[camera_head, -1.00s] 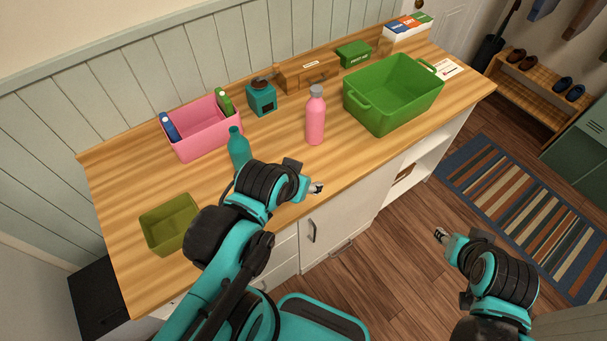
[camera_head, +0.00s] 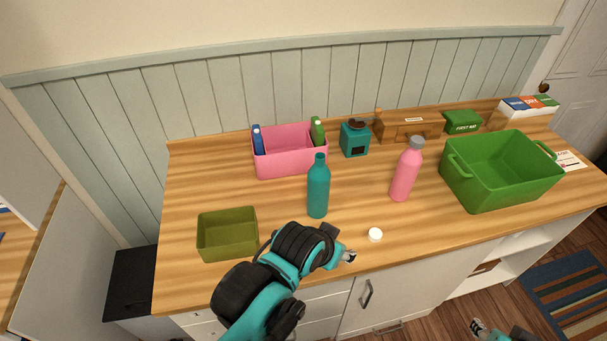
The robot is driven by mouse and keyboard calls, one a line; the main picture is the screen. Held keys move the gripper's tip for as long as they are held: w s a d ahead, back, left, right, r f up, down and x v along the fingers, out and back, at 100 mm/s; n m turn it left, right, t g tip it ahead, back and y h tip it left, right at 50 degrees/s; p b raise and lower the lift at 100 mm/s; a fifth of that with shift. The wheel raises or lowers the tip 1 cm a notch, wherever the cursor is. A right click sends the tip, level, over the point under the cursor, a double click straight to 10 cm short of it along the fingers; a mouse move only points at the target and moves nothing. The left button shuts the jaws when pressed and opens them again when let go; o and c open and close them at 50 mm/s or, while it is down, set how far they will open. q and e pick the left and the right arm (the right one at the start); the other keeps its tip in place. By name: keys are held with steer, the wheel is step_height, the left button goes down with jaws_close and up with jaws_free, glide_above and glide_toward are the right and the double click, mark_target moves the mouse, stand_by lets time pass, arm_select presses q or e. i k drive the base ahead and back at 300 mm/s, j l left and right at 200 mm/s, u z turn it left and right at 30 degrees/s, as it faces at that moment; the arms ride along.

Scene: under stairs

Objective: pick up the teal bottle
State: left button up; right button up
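The teal bottle (camera_head: 318,187) stands upright on the wooden counter (camera_head: 185,185), in front of the pink bin. My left gripper (camera_head: 350,257) is at the counter's front edge, to the right of and nearer than the bottle, apart from it. Its fingers are small and angled, so I cannot tell whether they are open. My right gripper (camera_head: 478,326) shows at the bottom edge, low over the floor and far from the bottle. Its fingers are too small to judge.
A white cap (camera_head: 375,235) lies near the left gripper. A pink bottle (camera_head: 406,170) stands to the right, beside a green basket (camera_head: 476,191). A pink bin (camera_head: 290,163) and a teal grinder-like object (camera_head: 355,140) stand behind. An olive box (camera_head: 228,240) sits at left.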

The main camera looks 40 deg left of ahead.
mark_target(320, 176)
steer(key=u, duration=1.05)
